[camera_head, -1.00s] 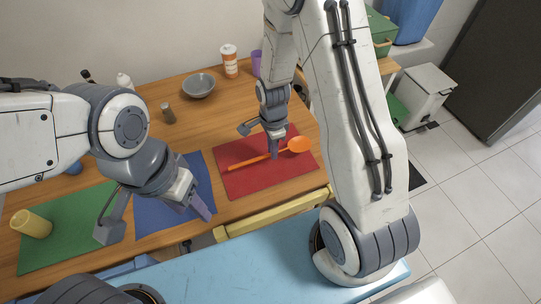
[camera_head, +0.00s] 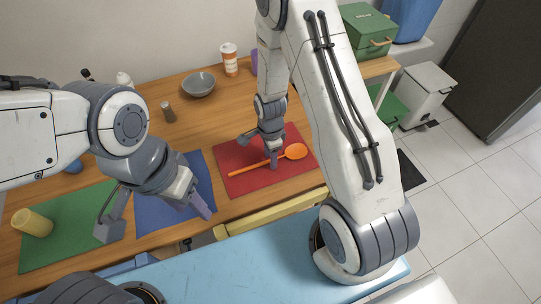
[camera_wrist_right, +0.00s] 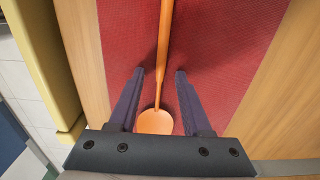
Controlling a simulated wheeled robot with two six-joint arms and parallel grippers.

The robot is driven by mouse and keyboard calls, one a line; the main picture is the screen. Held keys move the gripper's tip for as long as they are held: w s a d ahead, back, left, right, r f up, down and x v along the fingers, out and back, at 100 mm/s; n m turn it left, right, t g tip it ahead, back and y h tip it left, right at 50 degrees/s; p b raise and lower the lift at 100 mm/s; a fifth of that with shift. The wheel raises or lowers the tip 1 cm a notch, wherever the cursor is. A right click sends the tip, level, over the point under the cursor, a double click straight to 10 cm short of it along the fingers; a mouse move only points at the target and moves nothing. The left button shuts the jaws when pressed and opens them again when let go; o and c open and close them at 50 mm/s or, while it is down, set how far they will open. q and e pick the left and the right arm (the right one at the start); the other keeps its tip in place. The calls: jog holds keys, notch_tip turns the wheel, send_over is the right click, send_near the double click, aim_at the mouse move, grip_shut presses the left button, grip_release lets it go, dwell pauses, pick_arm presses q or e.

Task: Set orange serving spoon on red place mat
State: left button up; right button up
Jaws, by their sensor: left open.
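The orange serving spoon (camera_head: 294,152) lies on the red place mat (camera_head: 237,155), its bowl toward the right and its handle toward the left. My right gripper (camera_head: 259,150) is over the mat, with its fingers on either side of the spoon. In the right wrist view the spoon (camera_wrist_right: 155,121) runs between the two spread fingers (camera_wrist_right: 157,78), with a gap on each side, over the red mat (camera_wrist_right: 205,40). My left gripper (camera_head: 155,220) is open and empty above the blue mat and the edge of the green mat.
A yellow cup (camera_head: 32,223) lies on the green mat (camera_head: 75,238), left of the blue mat (camera_head: 160,212). A grey bowl (camera_head: 199,84), a shaker (camera_head: 168,112) and an orange-white cup (camera_head: 229,58) stand behind. A yellow drawer front (camera_head: 270,213) is below the red mat.

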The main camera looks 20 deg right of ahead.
notch_tip(320, 180, up, 12)
jog(key=s+a+r+n, duration=0.7)
jog(key=a+r+n, duration=0.1)
jog(key=a+n, duration=0.15)
jog(key=s+a+r+n, duration=0.1)
jog(key=s+r+n, duration=0.1)
jog(key=s+n, duration=0.5)
jog(key=s+a+r+n+y, duration=0.1)
jog(key=s+a+r+n, duration=0.1)
jog(key=s+n, duration=0.4)
jog(key=shift+s+r+n, duration=0.35)
jog(key=shift+r+n, duration=0.35)
jog(key=shift+n, duration=0.55)
